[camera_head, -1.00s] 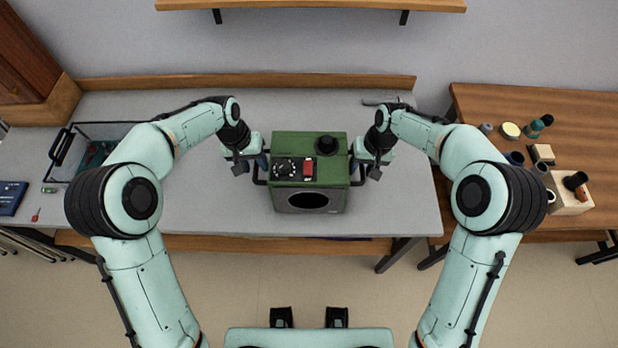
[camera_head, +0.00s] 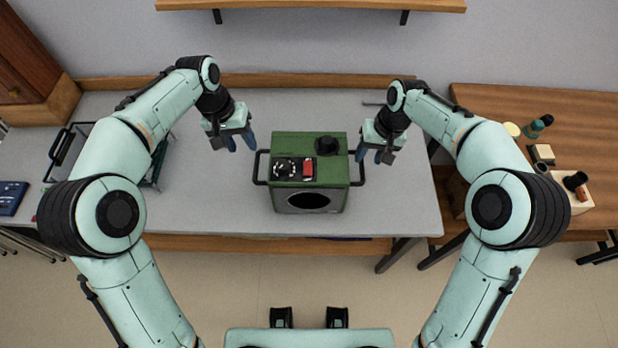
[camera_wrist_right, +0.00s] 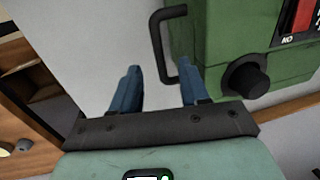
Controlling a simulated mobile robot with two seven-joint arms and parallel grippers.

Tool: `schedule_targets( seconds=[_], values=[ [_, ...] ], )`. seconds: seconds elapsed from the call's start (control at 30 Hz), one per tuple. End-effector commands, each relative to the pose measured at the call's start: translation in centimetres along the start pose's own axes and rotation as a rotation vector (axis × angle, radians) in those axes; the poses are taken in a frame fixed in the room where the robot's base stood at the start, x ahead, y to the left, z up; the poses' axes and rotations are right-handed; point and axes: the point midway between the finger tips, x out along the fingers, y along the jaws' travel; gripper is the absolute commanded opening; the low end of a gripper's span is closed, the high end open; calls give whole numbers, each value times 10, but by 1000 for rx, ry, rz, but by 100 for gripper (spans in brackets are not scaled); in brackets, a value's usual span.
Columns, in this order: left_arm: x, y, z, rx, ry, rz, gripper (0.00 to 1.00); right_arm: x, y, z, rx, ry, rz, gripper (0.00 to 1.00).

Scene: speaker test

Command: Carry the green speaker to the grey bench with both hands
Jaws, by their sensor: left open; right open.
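The green speaker (camera_head: 310,147) stands upright on the grey bench (camera_head: 230,215), with a black handle on each side. Its green side, a black knob and one handle also show in the right wrist view (camera_wrist_right: 225,40). My left gripper (camera_head: 233,143) is open and empty, up and to the left of the left handle, apart from it. My right gripper (camera_head: 371,156) is open near the right handle. In the right wrist view its two blue fingers (camera_wrist_right: 158,88) are apart with nothing between them, and the handle lies just beyond the right finger.
A wooden table (camera_head: 520,110) on the right holds several cups, a teal object (camera_head: 538,126) and wooden blocks. A tray with a black handle (camera_head: 62,150) and a dark blue book (camera_head: 10,197) are on the bench's left. A wooden shelf (camera_head: 310,4) is on the wall above.

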Motion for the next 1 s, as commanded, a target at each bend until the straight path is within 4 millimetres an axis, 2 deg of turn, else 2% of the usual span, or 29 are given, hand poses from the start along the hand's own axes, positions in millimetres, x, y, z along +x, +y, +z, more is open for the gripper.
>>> schedule_targets(
  seconds=[0.1, 0.3, 0.77, 1.0],
  values=[
    [0, 0, 0, 0, 0, 0, 45, -25, 0, 0, 0, 3, -1, 45],
    [0, 0, 0, 0, 0, 0, 45, -49, 0, 0, 0, 1, -1, 45],
    [0, 0, 0, 0, 0, 0, 45, -55, 0, 0, 0, -1, -1, 45],
    [-16, 0, -1, -1, 2, 0, 45, -69, -3, -4, -1, 8, 0, 45]
  ],
)
